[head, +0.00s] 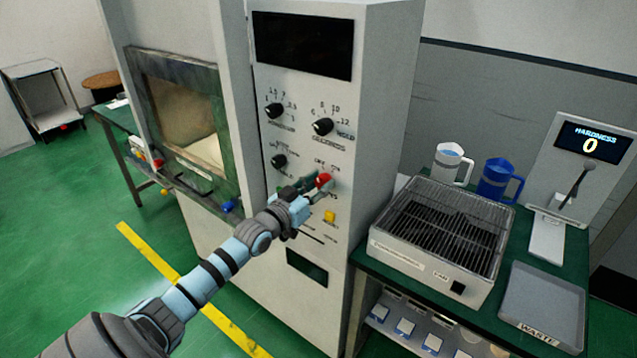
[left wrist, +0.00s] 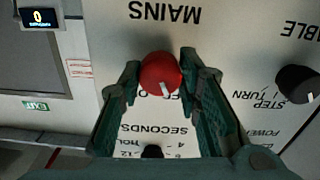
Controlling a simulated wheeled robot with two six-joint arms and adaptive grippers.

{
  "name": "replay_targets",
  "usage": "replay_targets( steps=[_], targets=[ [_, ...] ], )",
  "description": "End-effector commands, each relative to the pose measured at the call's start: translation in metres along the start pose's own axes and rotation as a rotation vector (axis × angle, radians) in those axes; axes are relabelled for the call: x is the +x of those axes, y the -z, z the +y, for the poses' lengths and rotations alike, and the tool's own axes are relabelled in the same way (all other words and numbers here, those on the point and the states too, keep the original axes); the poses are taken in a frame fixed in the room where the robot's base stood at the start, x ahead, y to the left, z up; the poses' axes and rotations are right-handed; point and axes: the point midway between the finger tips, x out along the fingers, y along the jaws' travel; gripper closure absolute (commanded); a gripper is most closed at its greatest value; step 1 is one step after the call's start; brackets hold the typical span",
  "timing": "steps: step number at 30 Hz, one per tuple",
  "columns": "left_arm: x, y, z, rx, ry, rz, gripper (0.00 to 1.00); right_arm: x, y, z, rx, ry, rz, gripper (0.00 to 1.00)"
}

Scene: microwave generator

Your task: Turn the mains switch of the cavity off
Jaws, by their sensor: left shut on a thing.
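The red mains switch (head: 323,180) is a round knob on the front panel of the tall grey cabinet (head: 340,255). My left gripper (head: 312,186) is at the panel and shut on this knob. In the left wrist view, which shows the panel upside down, the red knob (left wrist: 160,72) sits between the two green fingertips. The word MAINS stands above it in that picture. The knob's white mark points down and slightly right there, and letters near it are partly hidden by the finger. My right gripper is not in view.
Black knobs (head: 322,127) sit above the switch, and a yellow button (head: 329,215) sits below it. The cavity door (head: 190,118) is at left. A grill box (head: 440,235), two jugs and a waste tray (head: 543,305) stand on the bench at right.

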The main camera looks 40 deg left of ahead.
Motion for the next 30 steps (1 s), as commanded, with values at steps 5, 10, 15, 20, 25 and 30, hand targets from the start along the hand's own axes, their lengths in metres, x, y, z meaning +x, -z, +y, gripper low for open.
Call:
replay_targets(
  steps=[5,10,15,20,25,30],
  targets=[
    [0.0012,0.0061,0.0002,-0.058,-0.003,0.013,0.97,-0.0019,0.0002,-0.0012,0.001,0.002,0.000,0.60],
    [0.0013,0.0064,0.0002,-0.083,-0.004,0.014,0.97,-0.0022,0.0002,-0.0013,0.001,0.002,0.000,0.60],
    [0.0014,0.0065,0.0002,-0.088,-0.004,0.015,0.97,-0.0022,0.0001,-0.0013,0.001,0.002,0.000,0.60],
    [0.0014,0.0067,0.0003,-0.087,-0.004,0.015,0.97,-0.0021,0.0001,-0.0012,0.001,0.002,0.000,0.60],
    [0.0012,0.0053,0.0001,-0.087,-0.003,0.012,0.50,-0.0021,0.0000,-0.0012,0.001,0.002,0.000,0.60],
    [0.0008,0.0034,0.0000,-0.088,-0.002,0.008,0.49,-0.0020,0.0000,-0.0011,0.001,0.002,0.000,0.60]
  ],
)
